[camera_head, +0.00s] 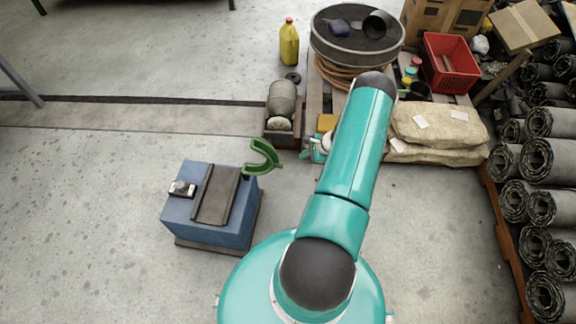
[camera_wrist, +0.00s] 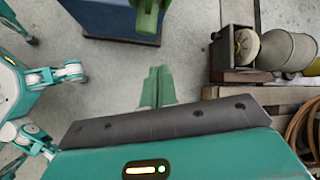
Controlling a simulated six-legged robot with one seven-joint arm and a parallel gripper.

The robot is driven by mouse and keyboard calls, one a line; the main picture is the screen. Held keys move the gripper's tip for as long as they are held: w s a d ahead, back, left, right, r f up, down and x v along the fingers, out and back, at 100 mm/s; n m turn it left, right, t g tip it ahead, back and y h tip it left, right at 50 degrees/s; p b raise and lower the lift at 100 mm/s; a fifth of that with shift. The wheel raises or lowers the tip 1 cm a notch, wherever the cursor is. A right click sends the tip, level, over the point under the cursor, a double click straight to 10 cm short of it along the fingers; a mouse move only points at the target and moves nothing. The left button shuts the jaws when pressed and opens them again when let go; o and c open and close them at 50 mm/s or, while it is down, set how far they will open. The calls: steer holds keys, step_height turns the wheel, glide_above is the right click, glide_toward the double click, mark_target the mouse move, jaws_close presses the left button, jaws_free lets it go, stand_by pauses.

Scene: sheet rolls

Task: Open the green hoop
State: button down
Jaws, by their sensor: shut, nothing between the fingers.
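The green hoop (camera_head: 268,154) is a thick curved piece at the back right corner of a blue box (camera_head: 238,232) on the floor. Its gap faces left in the head view. In the wrist view the green hoop (camera_wrist: 147,14) is cut off by the top edge, in front of the blue box (camera_wrist: 100,22). In the head view my gripper (camera_head: 304,154) is just right of the hoop, mostly hidden by my arm.
A dark plate and a small metal fitting (camera_head: 182,188) are on the box's top. A crate with a grey canister (camera_head: 282,98) stands behind, beside a pallet with sacks (camera_head: 435,125) and a red basket (camera_head: 450,65). Sheet rolls (camera_head: 550,160) line the right. Floor left is clear.

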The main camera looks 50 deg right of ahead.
steer(key=w+a+f+m, duration=0.15)
steer(key=w+f, duration=0.25)
steer(key=f, duration=0.7)
steer(key=shift+w+a+r, duration=0.25)
steer(key=shift+a+r, duration=0.5)
steer(key=shift+r, duration=0.05)
steer(key=shift+w+a+r, duration=0.2)
steer(key=shift+a+r, duration=0.55)
steer(key=shift+r, duration=0.05)
steer(key=shift+n+g+h, duration=0.25)
steer(key=shift+g+h, duration=0.65)
steer(key=r, duration=0.2)
steer(key=w+a+r, duration=0.1)
steer(key=w+r, duration=0.1)
steer(key=r, duration=0.1)
steer(key=shift+w+a+r, duration=0.15)
steer(key=shift+a+r, duration=0.05)
steer(key=shift+r, duration=0.1)
steer(key=shift+w+a+r, duration=0.2)
steer(key=shift+r, duration=0.25)
